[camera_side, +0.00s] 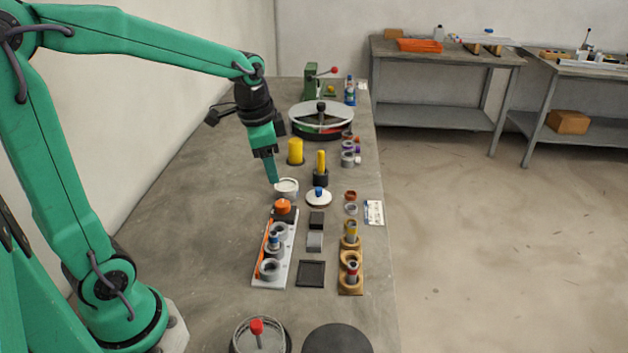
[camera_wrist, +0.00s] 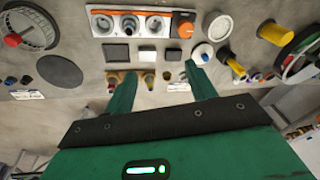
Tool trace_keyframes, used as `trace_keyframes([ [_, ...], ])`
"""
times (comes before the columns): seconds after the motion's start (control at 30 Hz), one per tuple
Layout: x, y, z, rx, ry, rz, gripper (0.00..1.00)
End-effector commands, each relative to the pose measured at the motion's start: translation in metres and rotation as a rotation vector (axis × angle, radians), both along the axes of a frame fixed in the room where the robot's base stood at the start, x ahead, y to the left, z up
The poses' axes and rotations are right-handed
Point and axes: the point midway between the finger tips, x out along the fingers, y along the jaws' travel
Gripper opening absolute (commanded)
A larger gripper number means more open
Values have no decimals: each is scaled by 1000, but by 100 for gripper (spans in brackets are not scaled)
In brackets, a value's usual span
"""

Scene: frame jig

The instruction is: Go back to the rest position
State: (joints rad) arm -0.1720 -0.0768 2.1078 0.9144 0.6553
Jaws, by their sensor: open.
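My gripper (camera_side: 273,180) hangs in the air above the bench, fingers pointing down, close to a white round cup (camera_side: 287,186) in the picture. I cannot tell the exact height. In the wrist view its two green fingers (camera_wrist: 160,80) are spread well apart with nothing held between them. The white frame jig (camera_side: 284,246) lies nearer the camera, with grey rings and an orange-knobbed part (camera_side: 283,207) on it. The jig also shows at the top of the wrist view (camera_wrist: 145,12). My arm is stretched out over the bench from the left.
A wooden holder (camera_side: 351,273) with small parts stands right of the jig. Dark and grey square pads (camera_side: 311,274) lie between them. Yellow cylinders (camera_side: 295,151), a round turntable (camera_side: 321,116) and a green press (camera_side: 312,82) stand farther back. The bench left of the jig is clear.

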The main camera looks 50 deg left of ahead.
Motion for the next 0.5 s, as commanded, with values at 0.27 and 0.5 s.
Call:
trace_keyframes([
  [0.27, -41, -25, 27, -35, -102, 140, 56],
  [0.5, -77, -42, 39, -83, -184, 260, 56],
])
